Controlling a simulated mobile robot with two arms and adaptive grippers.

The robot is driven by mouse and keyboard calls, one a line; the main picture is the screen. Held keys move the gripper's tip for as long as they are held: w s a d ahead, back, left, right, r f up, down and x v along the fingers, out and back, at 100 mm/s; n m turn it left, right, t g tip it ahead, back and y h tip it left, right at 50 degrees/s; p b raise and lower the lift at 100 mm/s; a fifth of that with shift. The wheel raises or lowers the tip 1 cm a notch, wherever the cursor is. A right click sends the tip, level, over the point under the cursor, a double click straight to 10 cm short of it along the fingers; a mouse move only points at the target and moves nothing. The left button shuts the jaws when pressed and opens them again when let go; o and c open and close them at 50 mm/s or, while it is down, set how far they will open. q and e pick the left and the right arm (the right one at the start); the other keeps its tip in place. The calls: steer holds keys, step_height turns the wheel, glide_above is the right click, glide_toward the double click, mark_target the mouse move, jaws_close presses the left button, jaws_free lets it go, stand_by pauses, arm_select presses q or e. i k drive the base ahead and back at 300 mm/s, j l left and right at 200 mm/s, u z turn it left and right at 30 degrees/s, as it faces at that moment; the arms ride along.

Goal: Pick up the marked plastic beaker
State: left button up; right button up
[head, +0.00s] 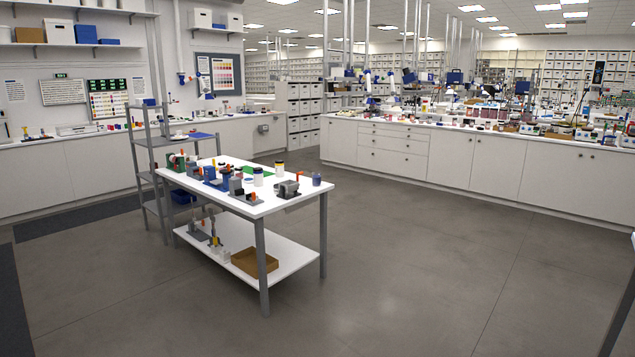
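I cannot tell which thing is the marked plastic beaker; everything is small at this distance and no mark can be made out. Candidates stand on the white table (225,207) left of centre. Neither of my grippers shows in the head view.
Small devices and a grey block-like tool (288,189) crowd the white table. Its lower shelf holds a brown tray (255,262). A grey shelf rack (152,170) stands behind left. Long counters (480,158) line the back. The grey floor (410,260) is clear at centre right.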

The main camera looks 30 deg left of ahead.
mark_target(316, 176)
steer(key=i+j+u, duration=0.6)
steer(key=i, duration=0.2)
steer(key=l, duration=0.1)
